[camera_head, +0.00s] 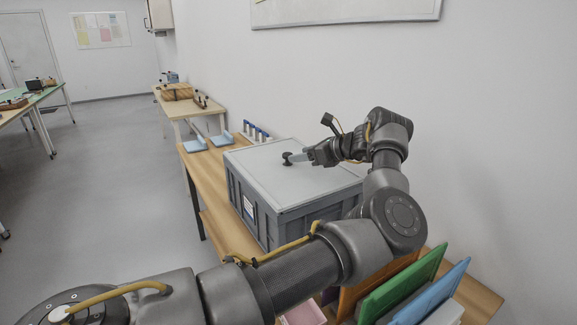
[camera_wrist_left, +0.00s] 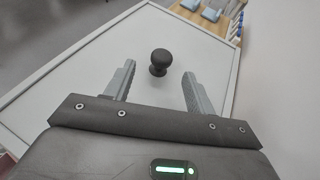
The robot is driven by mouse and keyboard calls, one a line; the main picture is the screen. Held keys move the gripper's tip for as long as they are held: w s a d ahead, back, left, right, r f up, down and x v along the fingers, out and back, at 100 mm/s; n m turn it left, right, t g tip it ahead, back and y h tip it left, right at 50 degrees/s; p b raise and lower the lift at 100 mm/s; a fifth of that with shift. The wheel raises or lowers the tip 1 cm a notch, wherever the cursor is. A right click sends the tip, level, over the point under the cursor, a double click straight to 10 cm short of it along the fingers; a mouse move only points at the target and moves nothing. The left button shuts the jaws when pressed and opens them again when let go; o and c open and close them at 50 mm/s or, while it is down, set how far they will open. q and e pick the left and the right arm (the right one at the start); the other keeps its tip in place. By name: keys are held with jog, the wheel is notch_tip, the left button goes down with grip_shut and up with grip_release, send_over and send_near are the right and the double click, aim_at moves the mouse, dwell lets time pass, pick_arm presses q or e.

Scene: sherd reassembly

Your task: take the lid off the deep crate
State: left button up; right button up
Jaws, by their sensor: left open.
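The deep crate (camera_head: 245,208) is grey and stands on a wooden table against the wall. Its pale grey lid (camera_head: 262,170) lies flat on top. A black round knob (camera_head: 287,160) stands up from the lid; in the left wrist view the knob (camera_wrist_left: 160,61) is ahead of the fingertips and roughly between their lines. My left gripper (camera_head: 296,157) is low over the lid beside the knob. In the left wrist view its two fingers (camera_wrist_left: 158,72) are spread with nothing between them. Whether a finger touches the lid cannot be told. My right gripper is in neither view.
The wooden table (camera_head: 210,168) carries blue trays (camera_head: 221,139) and several blue-topped bottles (camera_head: 255,131) beyond the crate. Green and blue upright panels (camera_head: 405,288) stand at the near right. The wall is close on the right; open floor (camera_head: 110,170) lies left.

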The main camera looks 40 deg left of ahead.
aim_at(288, 153)
pick_arm(q)
jog(key=shift+x, duration=0.8)
jog(key=p+x, duration=0.1)
jog(key=x, duration=0.4)
jog(key=shift+w+r, duration=0.1)
jog(key=shift+r, duration=0.05)
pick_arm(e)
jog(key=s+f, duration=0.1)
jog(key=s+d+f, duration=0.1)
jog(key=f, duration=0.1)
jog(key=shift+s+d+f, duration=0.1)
pick_arm(q)
jog(key=shift+c, duration=0.4)
grip_shut()
